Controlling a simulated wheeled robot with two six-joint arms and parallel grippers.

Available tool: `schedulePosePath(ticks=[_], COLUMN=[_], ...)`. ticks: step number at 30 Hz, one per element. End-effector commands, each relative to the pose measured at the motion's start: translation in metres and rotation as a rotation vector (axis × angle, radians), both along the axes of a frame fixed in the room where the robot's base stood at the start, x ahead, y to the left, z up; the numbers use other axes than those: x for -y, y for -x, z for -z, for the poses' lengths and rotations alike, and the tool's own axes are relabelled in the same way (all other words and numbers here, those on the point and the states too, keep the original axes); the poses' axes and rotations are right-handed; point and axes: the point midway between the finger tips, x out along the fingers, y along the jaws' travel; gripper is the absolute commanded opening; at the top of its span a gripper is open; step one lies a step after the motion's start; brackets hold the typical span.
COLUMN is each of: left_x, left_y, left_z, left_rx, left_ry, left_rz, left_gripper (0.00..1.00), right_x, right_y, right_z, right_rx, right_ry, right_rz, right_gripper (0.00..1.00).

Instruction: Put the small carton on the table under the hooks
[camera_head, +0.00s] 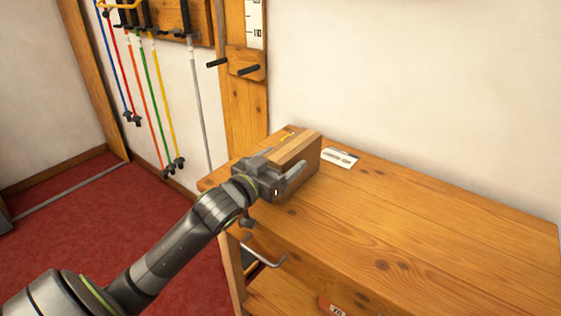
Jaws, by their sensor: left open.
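The small carton (308,155) is a brown box with a lighter strip along its top. It stands on the wooden table (420,215), at the table's back left corner by the wall. My left gripper (281,163) is open at the carton, with its fingers on either side of the box's near part. I cannot tell whether the fingers touch it. Two black hooks (217,63) stick out from an upright wooden board behind the table's left end. My right gripper is not in view.
A white label card (340,158) lies on the table right of the carton. Coloured cords (150,100) hang from a wall rack at upper left. A metal handle (265,256) sticks out at the table's left side. The table's right part is clear.

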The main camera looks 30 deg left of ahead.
Motion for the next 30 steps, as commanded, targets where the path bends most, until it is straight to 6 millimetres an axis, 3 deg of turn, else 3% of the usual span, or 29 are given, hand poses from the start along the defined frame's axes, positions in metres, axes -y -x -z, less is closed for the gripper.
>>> schedulePosePath(ticks=[8,21,30], left_x=[-0.002,-0.007,-0.009], left_y=[0.012,0.083,0.113], left_z=[0.0,-0.001,-0.001], left_rx=[-0.001,-0.004,-0.002], left_ry=[-0.004,-0.004,-0.001], left_rz=[-0.001,0.0,0.0], left_gripper=[0.74,0.74,0.74], right_x=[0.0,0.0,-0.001], right_y=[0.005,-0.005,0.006], right_z=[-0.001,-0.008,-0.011], right_rx=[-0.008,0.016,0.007], right_ry=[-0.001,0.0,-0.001], right_rz=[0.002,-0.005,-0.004], right_gripper=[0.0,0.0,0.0])
